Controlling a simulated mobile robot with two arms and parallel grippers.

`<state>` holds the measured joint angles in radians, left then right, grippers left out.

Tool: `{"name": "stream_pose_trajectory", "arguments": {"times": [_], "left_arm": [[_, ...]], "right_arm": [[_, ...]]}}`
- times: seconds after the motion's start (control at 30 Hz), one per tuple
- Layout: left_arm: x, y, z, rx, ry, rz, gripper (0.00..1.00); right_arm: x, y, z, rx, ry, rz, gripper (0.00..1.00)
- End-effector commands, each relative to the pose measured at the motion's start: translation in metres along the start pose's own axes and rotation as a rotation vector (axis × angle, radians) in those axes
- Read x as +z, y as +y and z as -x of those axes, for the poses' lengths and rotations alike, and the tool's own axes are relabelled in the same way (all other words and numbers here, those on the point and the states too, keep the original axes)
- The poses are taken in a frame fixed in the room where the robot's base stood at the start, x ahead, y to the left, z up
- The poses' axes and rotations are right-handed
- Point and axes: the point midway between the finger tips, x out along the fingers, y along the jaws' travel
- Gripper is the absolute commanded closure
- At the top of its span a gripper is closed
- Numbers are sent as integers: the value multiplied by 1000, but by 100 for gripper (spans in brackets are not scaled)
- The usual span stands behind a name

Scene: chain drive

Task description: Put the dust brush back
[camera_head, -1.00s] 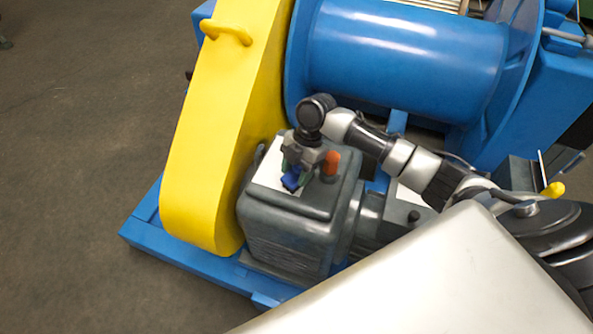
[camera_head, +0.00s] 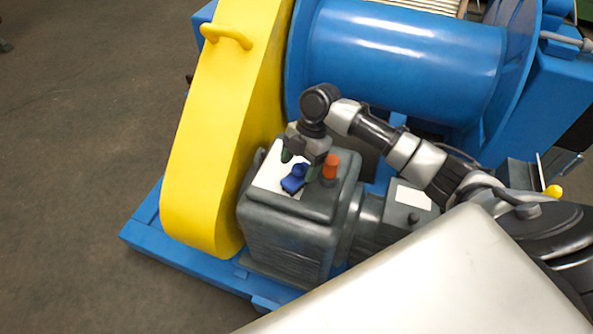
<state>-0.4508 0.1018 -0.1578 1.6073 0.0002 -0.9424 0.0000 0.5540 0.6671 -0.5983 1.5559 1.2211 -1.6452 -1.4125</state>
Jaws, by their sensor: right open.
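The dust brush, a small blue thing (camera_head: 294,179), lies on a white pad (camera_head: 268,180) on top of the dark grey gearbox housing (camera_head: 290,225). My right gripper (camera_head: 299,165) is just above and behind the blue brush, pointing down, with its fingers apart. The brush is clear of the fingers as far as I can see. My left gripper is not in view.
An orange-red cap (camera_head: 330,167) stands on the housing right beside my right gripper. A tall yellow chain guard (camera_head: 215,130) rises at the left. A large blue drum (camera_head: 405,60) is behind. Bare floor (camera_head: 80,150) is at the far left.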

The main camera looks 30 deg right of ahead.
Motion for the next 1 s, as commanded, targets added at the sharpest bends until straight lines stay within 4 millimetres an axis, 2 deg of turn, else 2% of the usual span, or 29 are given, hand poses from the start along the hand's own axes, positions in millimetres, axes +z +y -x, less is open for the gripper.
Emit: {"name": "stream_pose_trajectory", "arguments": {"times": [0.03, 0.2, 0.4, 0.6, 1.0], "left_arm": [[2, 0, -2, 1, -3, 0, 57], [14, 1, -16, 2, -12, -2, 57], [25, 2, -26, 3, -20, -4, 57], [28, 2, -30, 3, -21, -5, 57], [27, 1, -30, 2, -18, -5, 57]], "right_arm": [[-1, 1, 14, 4, -2, 1, 28], [-1, 1, 52, 3, -1, 1, 28], [-1, 1, 80, 1, 0, 1, 28], [-1, 0, 90, 0, 1, 2, 28], [-1, 0, 87, -1, -1, -3, 28]]}}
